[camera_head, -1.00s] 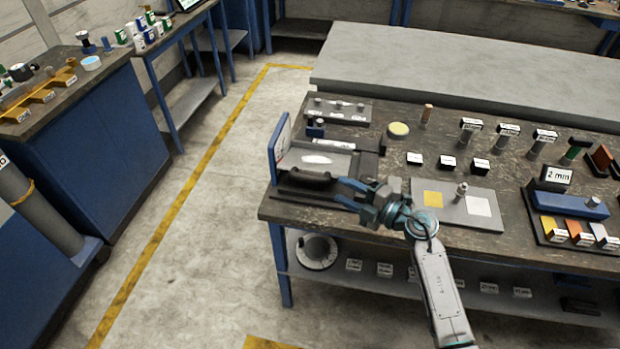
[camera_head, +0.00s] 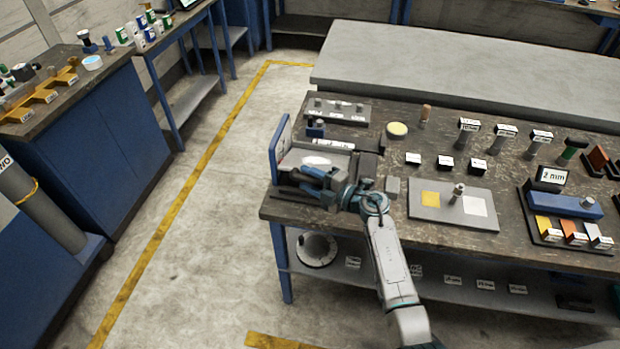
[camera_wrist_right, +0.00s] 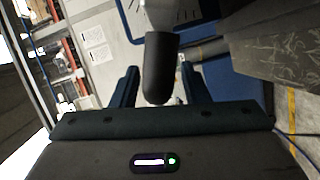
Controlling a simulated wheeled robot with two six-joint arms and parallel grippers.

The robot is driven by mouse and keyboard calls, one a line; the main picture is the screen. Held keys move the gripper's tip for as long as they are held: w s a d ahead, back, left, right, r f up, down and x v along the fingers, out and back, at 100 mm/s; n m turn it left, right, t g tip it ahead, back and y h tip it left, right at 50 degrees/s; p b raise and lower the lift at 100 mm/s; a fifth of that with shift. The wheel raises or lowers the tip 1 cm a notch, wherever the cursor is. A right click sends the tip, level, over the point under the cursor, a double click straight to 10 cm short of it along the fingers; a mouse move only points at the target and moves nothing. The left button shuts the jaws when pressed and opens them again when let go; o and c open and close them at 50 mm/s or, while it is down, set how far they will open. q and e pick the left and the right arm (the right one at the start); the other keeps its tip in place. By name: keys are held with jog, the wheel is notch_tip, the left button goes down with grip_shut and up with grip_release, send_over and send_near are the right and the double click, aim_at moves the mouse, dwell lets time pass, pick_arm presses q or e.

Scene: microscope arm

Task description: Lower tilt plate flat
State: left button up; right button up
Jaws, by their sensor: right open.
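The tilt plate (camera_head: 338,162) is a pale grey plate on a dark fixture at the left end of the workbench, beside an upright blue-edged panel (camera_head: 280,146). My right gripper (camera_head: 306,181) is at the fixture's front edge, over the black handle seen there earlier, and mostly hides it. In the right wrist view, a black rounded grip (camera_wrist_right: 161,70) on a light grey shaft stands between the two open blue fingers (camera_wrist_right: 160,88). Gaps show on both sides, so the fingers are around it but not closed on it. The plate's exact angle is hard to tell. My left gripper is not seen.
A grey board (camera_head: 455,205) with yellow and white squares lies right of my right arm. A small grey block (camera_head: 393,186) stands close beside the gripper. Labelled posts and black blocks (camera_head: 445,161) fill the bench behind. The floor to the left is clear.

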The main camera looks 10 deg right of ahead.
jog(key=shift+c, duration=0.3)
grip_shut()
jog(key=shift+n, duration=0.7)
jog(key=f+b, duration=0.1)
jog(key=s+f+b, duration=0.1)
jog(key=f+b, duration=0.2)
jog(key=f, duration=0.1)
jog(key=shift+s+a+f+b, duration=0.2)
jog(key=shift+s+b, duration=0.05)
jog(key=shift+b, duration=0.1)
jog(key=shift+f, duration=0.2)
jog(key=shift+o, duration=0.3)
grip_release()
